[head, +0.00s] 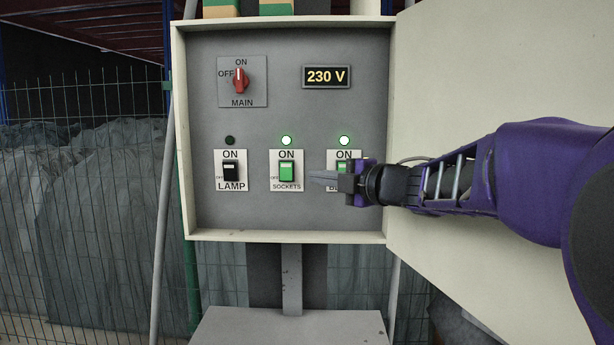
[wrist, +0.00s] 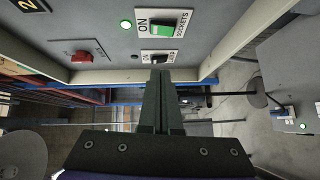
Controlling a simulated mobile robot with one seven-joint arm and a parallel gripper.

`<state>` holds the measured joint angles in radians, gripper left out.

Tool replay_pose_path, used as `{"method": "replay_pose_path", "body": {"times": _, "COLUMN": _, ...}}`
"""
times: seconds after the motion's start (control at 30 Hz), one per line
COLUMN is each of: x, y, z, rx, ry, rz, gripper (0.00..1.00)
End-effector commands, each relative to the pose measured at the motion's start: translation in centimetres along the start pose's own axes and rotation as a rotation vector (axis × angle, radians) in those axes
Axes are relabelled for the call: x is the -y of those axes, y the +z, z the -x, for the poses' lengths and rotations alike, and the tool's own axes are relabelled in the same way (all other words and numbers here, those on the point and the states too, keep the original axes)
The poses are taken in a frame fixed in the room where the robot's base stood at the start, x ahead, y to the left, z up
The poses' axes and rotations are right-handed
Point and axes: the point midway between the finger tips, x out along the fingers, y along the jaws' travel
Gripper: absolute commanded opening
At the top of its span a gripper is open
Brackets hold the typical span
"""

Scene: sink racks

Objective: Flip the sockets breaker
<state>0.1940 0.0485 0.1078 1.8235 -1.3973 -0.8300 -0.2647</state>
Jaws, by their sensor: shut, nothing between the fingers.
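The sockets breaker (head: 286,172) is a green rocker on a white plate marked ON and OFF, in the middle of the lower row. The round light (head: 286,141) above it glows green. In the wrist view the sockets breaker (wrist: 165,23) is at the top, beyond the fingertips. My gripper (head: 316,177) is shut and empty, pointing left in front of the panel, with its tips just right of the sockets plate in the head view. I see no contact with the rocker. In the wrist view the closed fingers (wrist: 160,82) point up the picture.
The lamp breaker (head: 231,172) is black with a dark light. The right breaker (head: 343,167) is green and lit, partly hidden by my gripper. The red main switch (head: 239,80) and the 230 V display (head: 326,77) are above. The open door (head: 480,70) stands right.

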Motion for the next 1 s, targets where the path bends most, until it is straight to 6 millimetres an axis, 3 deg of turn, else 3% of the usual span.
{"method": "replay_pose_path", "body": {"times": 0.63, "x": 0.9, "y": -0.3, "z": -0.4, "rx": -0.024, "ry": -0.027, "rz": -0.022, "gripper": 0.00}}
{"method": "replay_pose_path", "body": {"times": 0.77, "x": 1.0, "y": -0.4, "z": -2.2, "rx": -0.026, "ry": -0.027, "rz": -0.023, "gripper": 0.00}}
{"method": "replay_pose_path", "body": {"times": 1.0, "x": 1.1, "y": -0.6, "z": -7.4, "rx": -0.026, "ry": -0.027, "rz": -0.023, "gripper": 0.00}}
